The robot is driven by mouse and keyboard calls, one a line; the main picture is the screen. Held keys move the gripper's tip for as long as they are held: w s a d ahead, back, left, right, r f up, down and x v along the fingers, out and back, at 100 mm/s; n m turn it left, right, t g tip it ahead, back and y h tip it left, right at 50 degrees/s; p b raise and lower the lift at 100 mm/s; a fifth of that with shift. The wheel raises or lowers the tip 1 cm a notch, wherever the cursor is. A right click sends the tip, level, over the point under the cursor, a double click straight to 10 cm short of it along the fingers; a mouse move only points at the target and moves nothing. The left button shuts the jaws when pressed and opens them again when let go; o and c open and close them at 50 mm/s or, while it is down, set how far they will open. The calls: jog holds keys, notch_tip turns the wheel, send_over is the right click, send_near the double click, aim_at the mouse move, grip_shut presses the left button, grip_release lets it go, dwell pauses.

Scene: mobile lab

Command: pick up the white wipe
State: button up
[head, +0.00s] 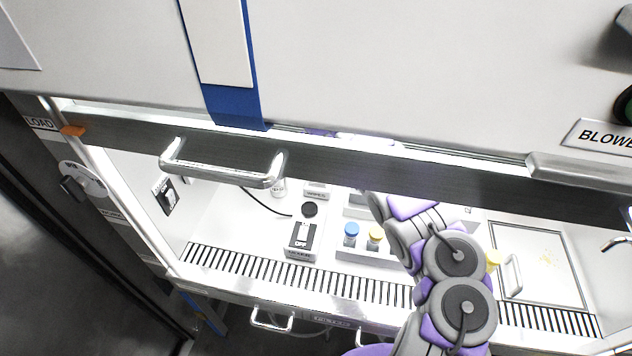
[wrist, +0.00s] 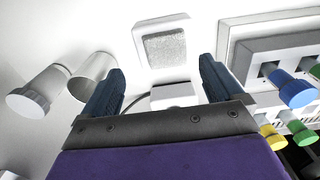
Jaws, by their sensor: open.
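I cannot tell whether this inset is the white wipe; no other wipe stands out. A small white block (wrist: 173,95) shows beyond the gripper's palm edge, between the fingers, with a cable beside it. In the head view my arm reaches into the white cabinet, and the gripper is hidden behind the sash.
A rack (wrist: 240,50) with coloured caps stands right.

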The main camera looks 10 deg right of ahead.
jog(key=f, duration=0.1)
jog(key=d+f, duration=0.1)
jog(key=f, duration=0.1)
jog(key=f+b, duration=0.1)
jog(key=f, duration=0.1)
jog(key=shift+d, duration=0.3)
jog(key=shift+a+f, duration=0.15)
jog(key=shift+f, duration=0.1)
jog(key=shift+a+r, duration=0.1)
jog(key=shift+a, duration=0.4)
jog(key=shift+c, duration=0.3)
jog(key=shift+d, duration=0.45)
jog(key=c, duration=0.8)
jog(key=shift+a, duration=0.1)
jog(key=shift+c, duration=1.3)
jog(key=shift+a, duration=0.2)
